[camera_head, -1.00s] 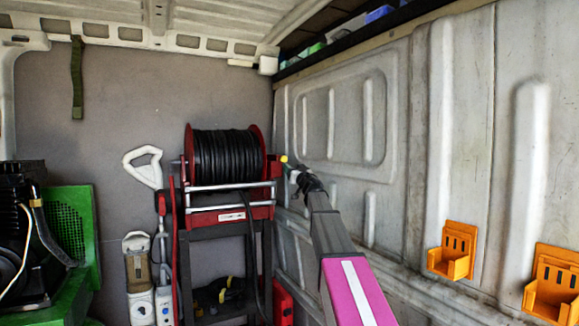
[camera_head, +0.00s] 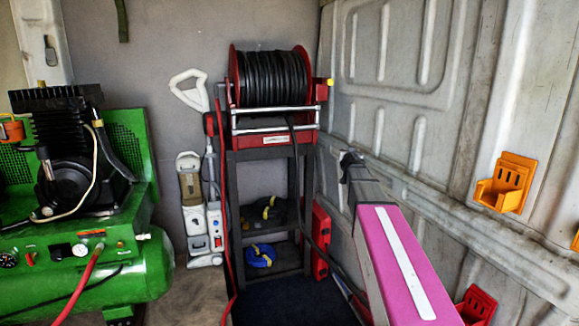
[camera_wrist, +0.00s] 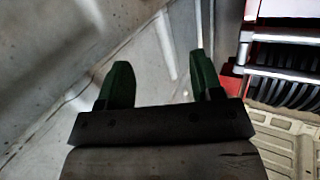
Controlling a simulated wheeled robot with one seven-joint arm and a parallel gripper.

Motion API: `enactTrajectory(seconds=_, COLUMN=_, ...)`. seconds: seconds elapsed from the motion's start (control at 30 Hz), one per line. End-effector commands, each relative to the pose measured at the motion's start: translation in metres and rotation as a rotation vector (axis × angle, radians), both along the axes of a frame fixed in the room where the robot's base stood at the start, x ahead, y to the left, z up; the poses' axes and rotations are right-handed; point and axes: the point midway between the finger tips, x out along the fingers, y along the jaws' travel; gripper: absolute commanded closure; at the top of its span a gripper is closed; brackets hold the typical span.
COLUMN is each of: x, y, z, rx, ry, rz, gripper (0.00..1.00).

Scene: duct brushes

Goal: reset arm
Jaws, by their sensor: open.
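My gripper (camera_wrist: 160,88) shows in the wrist view with two dark green fingers set wide apart and nothing between them. Beyond the fingers is the bare grey van wall. In the head view my arm, with its pink and white link, reaches up from the lower right towards the wall. The gripper's fingers are too small to make out there. The black hose reel (camera_head: 272,78) with red side discs stands left of the arm's end, and part of its red and silver frame also shows at the right of the wrist view (camera_wrist: 285,58). No contact is visible.
A green compressor (camera_head: 95,262) fills the left side. A white and grey vacuum cleaner (camera_head: 203,215) stands beside the reel's dark stand (camera_head: 231,190). An orange holder (camera_head: 507,183) and a red holder (camera_head: 477,304) are on the right wall. A blue coil (camera_head: 260,256) lies on the lower shelf.

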Motion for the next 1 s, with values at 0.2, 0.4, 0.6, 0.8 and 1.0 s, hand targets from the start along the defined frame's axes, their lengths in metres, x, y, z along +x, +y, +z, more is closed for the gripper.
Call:
enactTrajectory(seconds=0.2, x=-0.068, y=0.001, z=-0.116, rx=0.008, ry=0.319, rz=-0.088, gripper=0.40)
enactTrajectory(seconds=0.4, x=-0.141, y=0.012, z=-0.207, rx=0.014, ry=0.630, rz=-0.100, gripper=0.40)
enactTrajectory(seconds=0.6, x=-0.227, y=0.033, z=-0.283, rx=0.025, ry=0.951, rz=-0.042, gripper=0.40)
enactTrajectory(seconds=0.8, x=-0.318, y=0.059, z=-0.337, rx=0.047, ry=1.253, rz=0.079, gripper=0.40)
enactTrajectory(seconds=1.0, x=-0.376, y=0.078, z=-0.360, rx=0.071, ry=1.435, rz=0.189, gripper=0.40)
